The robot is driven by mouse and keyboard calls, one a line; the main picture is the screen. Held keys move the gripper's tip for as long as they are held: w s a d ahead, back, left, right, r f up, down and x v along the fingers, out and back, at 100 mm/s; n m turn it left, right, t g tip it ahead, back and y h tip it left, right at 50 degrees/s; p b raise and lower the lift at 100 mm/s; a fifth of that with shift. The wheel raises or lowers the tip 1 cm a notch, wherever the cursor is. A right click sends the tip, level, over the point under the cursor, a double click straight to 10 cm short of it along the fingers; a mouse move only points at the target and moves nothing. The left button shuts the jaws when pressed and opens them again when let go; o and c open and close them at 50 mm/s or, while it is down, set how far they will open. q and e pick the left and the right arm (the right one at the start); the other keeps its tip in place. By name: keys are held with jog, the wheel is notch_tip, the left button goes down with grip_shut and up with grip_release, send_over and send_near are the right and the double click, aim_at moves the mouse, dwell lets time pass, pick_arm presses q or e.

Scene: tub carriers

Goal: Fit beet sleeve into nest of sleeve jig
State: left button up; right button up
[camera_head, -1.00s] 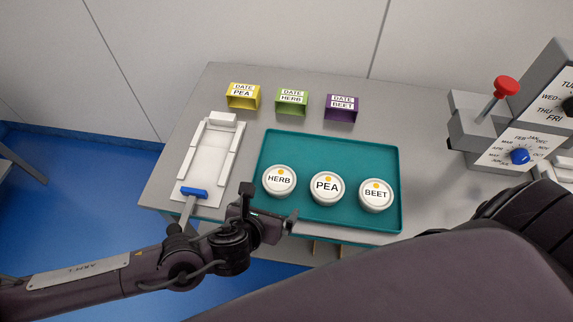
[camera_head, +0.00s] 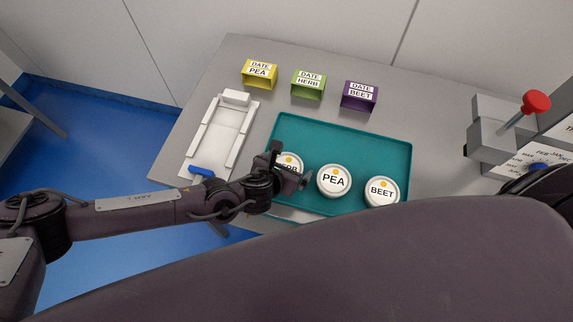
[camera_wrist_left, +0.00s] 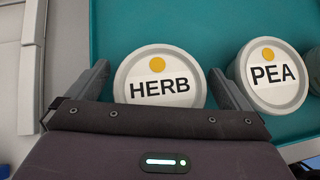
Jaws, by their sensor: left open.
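The beet sleeve (camera_head: 359,96), purple and labelled DATE BEET, stands at the back of the table in the head view, rightmost of three sleeves. The white sleeve jig (camera_head: 222,135) lies at the table's left, with low rails around its flat nest and a blue handle (camera_head: 201,173) at its near end. The nest looks empty. My left gripper (camera_head: 291,164) is open over the HERB tub (camera_wrist_left: 160,80), well apart from sleeve and jig. In the left wrist view its fingers sit on either side of that tub; contact cannot be told. My right gripper is out of view.
The teal tray (camera_head: 345,135) holds the HERB, PEA (camera_head: 334,181) and BEET (camera_head: 382,192) tubs. The yellow pea sleeve (camera_head: 259,74) and green herb sleeve (camera_head: 308,85) stand left of the beet sleeve. A grey device with a red knob (camera_head: 536,103) is at right.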

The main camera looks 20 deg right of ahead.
pick_arm(q)
jog(key=shift+w+d+f, duration=0.35)
jog(key=shift+f, duration=0.15)
jog(key=c, duration=1)
jog(key=shift+c, duration=0.3)
jog(key=shift+r, duration=0.15)
